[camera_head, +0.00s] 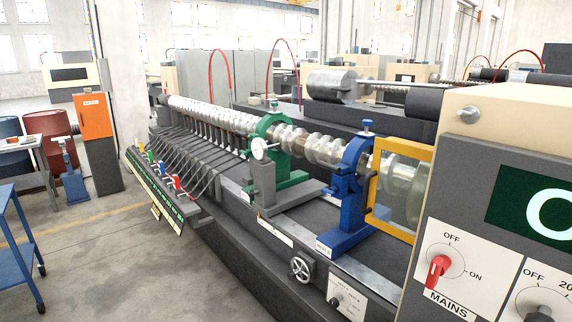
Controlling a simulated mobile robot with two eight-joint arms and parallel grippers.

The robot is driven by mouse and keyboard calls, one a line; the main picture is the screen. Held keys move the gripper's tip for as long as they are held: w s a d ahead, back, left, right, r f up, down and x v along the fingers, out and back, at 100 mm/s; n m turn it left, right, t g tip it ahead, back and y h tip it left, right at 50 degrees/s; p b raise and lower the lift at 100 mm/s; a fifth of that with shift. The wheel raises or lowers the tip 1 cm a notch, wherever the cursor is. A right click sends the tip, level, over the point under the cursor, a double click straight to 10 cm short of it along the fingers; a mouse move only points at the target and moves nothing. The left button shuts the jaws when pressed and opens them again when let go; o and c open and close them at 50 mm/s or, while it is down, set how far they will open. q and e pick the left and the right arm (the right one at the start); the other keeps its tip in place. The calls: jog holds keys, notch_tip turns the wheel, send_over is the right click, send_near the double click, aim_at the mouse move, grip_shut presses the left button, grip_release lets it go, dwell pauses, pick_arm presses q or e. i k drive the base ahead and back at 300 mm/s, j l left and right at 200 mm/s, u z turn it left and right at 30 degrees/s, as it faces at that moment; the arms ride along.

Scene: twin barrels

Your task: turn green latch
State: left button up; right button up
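A green bracket (283,163) stands on the machine bed, its arch closed around a long silver lobed shaft (322,149). A small knob (274,104) sits on top of the arch; I cannot tell which part of the bracket is the latch, or how it is turned. A white dial gauge (259,149) on a grey post stands in front of the bracket and hides part of it. Neither of my grippers shows in the head view.
A blue bracket (345,240) with a blue top knob holds the shaft to the right. A yellow-framed guard (409,147) and a control panel (470,248) with a red switch stand nearer. A handwheel (302,269) sticks out in front. The floor (105,265) at left has free room beside a blue cart (22,250).

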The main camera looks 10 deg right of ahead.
aim_at(245, 152)
jog(key=i+j+z, duration=0.45)
jog(key=i+j, duration=1.25)
jog(key=i+j+u, duration=0.05)
jog(key=i, duration=0.05)
